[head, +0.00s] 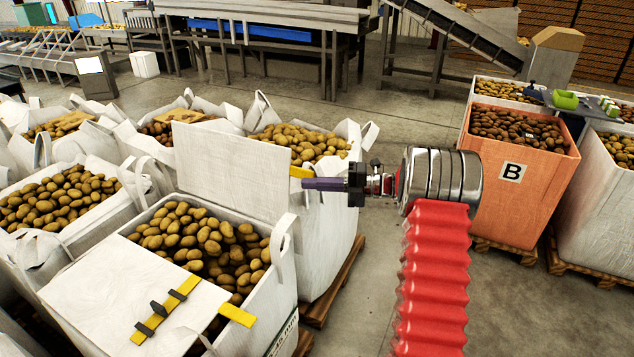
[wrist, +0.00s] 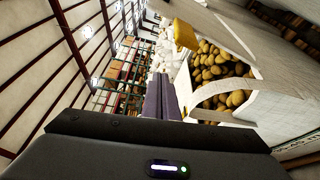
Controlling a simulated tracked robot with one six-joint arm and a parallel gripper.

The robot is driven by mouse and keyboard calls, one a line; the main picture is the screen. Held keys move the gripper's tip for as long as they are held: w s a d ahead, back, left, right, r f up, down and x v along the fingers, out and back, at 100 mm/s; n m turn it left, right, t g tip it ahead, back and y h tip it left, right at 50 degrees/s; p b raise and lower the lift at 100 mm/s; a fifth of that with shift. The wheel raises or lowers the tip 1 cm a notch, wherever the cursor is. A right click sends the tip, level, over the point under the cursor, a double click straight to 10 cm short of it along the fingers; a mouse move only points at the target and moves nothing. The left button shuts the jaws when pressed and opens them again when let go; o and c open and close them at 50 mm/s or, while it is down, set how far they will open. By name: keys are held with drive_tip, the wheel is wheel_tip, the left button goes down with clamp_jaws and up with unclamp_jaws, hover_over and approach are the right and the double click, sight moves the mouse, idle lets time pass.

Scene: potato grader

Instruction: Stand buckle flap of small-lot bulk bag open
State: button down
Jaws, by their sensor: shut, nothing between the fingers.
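The small-lot bulk bag (head: 262,305) is a white open bag full of potatoes in the near left of the head view. A white flap (head: 232,168) stands upright along its far side, with a yellow strap end (head: 301,172) at its right edge. Another flap (head: 110,292), with a yellow strap and dark buckles (head: 160,309), lies over the near part of the potatoes. My gripper (head: 308,184) has purple fingers, shut and empty, just right of the standing flap; contact is unclear. The wrist view shows the fingers (wrist: 163,92) beside the yellow strap end (wrist: 186,35).
Several other potato-filled white bags (head: 80,225) crowd the left and back. An orange bag marked B (head: 512,205) stands on a pallet at right, beside a white bag (head: 597,200). A conveyor (head: 262,14) is behind. Concrete floor between my arm and the orange bag is clear.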

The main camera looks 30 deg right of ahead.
drive_tip(key=v, duration=1)
drive_tip(key=shift+f, duration=0.45)
